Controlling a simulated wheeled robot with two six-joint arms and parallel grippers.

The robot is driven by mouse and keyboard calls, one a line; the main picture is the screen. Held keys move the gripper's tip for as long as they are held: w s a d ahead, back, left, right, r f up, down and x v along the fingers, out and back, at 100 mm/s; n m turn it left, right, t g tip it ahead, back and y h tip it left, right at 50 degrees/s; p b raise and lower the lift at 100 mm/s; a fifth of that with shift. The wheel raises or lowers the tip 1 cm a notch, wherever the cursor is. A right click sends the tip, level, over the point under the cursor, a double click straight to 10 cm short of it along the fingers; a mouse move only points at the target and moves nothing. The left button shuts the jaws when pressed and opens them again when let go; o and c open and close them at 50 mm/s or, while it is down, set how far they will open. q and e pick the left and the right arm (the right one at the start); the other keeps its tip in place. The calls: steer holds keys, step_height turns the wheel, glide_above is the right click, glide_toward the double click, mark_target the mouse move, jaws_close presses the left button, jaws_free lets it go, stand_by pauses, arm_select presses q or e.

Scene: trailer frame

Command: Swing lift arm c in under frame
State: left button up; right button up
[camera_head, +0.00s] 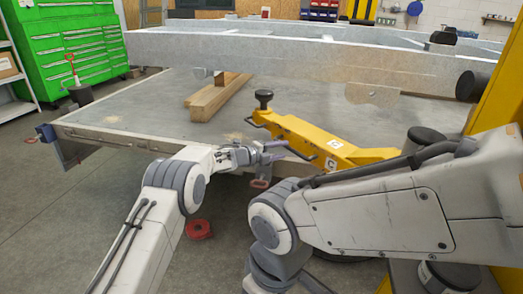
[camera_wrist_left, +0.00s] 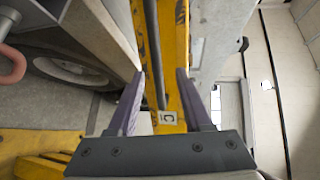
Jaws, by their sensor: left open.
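The yellow lift arm (camera_head: 325,143), labelled C, reaches from the yellow post at the right over the platform's near edge. Its black pad (camera_head: 263,98) stands upright at its far end, on the near side of the grey trailer frame (camera_head: 300,58) in the picture. A dark bar handle (camera_head: 290,148) runs along its near side. My left gripper (camera_head: 268,153) is open beside the handle. In the left wrist view the lift arm (camera_wrist_left: 172,70) and a dark bar (camera_wrist_left: 152,50) show between the open fingers (camera_wrist_left: 160,100); contact cannot be told. My right gripper is out of view.
The yellow post (camera_head: 500,85) stands at the right edge. Wooden blocks (camera_head: 218,95) lie on the grey platform (camera_head: 130,110). A red ring-shaped object (camera_head: 198,229) is on the floor between my arms. A green tool cabinet (camera_head: 70,50) is at the back left.

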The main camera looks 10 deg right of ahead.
arm_select(q)
steer(key=shift+v, duration=2.7)
steer(key=shift+s+d+r, duration=0.1)
